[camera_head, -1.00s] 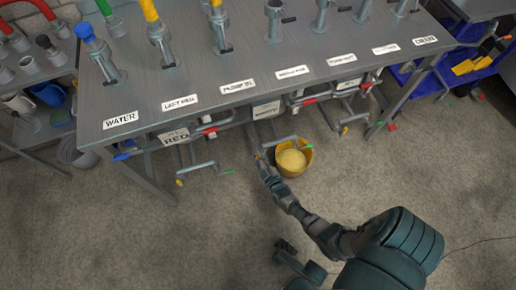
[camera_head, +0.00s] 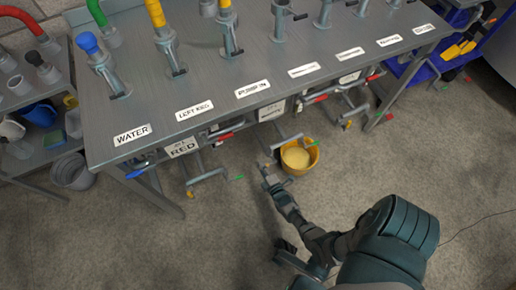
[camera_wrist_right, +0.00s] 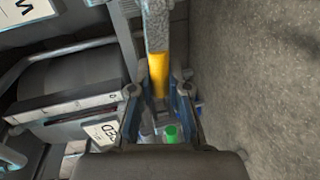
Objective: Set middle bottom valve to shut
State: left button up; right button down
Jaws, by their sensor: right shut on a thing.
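The middle bottom valve (camera_head: 284,142) is a grey pipe fitting under the table, below the white-labelled vessel and beside a yellow bucket. A green handle end shows in front of the bucket. My right gripper (camera_head: 266,176) is low at the left of the bucket, at this valve. In the right wrist view its two fingers close on a yellow handle (camera_wrist_right: 158,70) on a grey pipe. A green end (camera_wrist_right: 171,134) shows beyond, between the fingers. In the head view the gripped handle is mostly hidden by the gripper. My left gripper is not in clear view.
The yellow bucket (camera_head: 300,160) holds pale stuff and stands right of my gripper. Another valve (camera_head: 207,180) sits to the left under the RED label (camera_head: 182,147). The table (camera_head: 270,70) overhangs these pipes. The floor (camera_head: 120,245) in front is clear.

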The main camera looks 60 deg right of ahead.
jog(key=shift+w+a+f+n+b, duration=0.3)
jog(key=shift+a+f+n, duration=0.1)
jog(key=shift+n, duration=0.2)
jog(key=c, duration=1.1)
grip_release()
jog(key=shift+s+d, duration=0.1)
jog(key=shift+s, duration=0.3)
jog(key=v, duration=0.7)
jog(key=shift+w, duration=0.1)
